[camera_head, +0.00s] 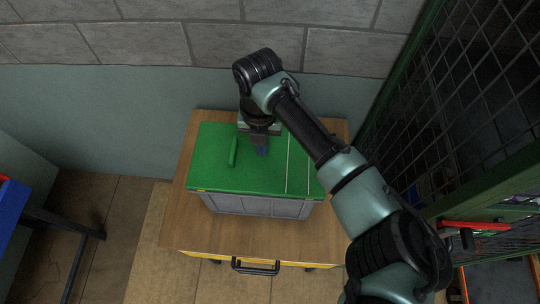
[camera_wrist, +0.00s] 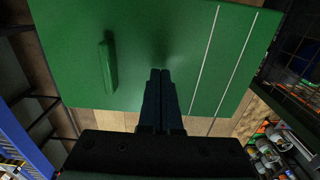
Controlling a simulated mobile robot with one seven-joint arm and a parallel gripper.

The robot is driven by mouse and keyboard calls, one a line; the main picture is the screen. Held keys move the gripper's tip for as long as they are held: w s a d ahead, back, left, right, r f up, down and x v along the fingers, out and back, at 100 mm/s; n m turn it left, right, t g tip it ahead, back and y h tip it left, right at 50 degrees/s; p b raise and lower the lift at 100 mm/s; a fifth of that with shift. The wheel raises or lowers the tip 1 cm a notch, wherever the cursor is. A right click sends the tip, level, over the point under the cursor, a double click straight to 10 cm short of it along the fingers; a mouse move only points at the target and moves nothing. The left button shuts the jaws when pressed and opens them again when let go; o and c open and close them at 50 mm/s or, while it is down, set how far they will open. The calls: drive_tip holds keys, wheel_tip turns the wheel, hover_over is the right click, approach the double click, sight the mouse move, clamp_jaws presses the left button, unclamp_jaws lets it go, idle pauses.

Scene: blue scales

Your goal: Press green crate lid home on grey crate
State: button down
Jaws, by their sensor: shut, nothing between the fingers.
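The green crate lid (camera_head: 212,172) lies over the top of the grey crate (camera_head: 258,206) on a wooden table. A raised green handle bar stands on the lid's left part, and two pale lines run along its right part. The lid (camera_wrist: 65,40) fills much of the wrist view. My gripper (camera_head: 262,152) is over the middle of the lid, pointing down. In the wrist view its two fingers (camera_wrist: 160,75) are together with nothing between them. Whether the fingertips touch the lid, I cannot tell. The lid's far edge is partly hidden by my wrist.
The wooden table (camera_head: 190,225) has bare top around the crate and a drawer handle (camera_head: 255,267) at its front. A stone and plaster wall stands behind. A green mesh fence (camera_head: 470,110) stands to the right. A blue item (camera_head: 10,205) is at the far left.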

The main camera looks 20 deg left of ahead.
drive_tip(key=shift+f+b, duration=0.75)
drive_tip(key=shift+f, duration=0.2)
idle(1.0)
drive_tip(key=shift+r, duration=0.1)
wheel_tip(320, 180, up, 9)
drive_tip(key=p, duration=0.6)
drive_tip(key=shift+p, duration=0.3)
idle(0.7)
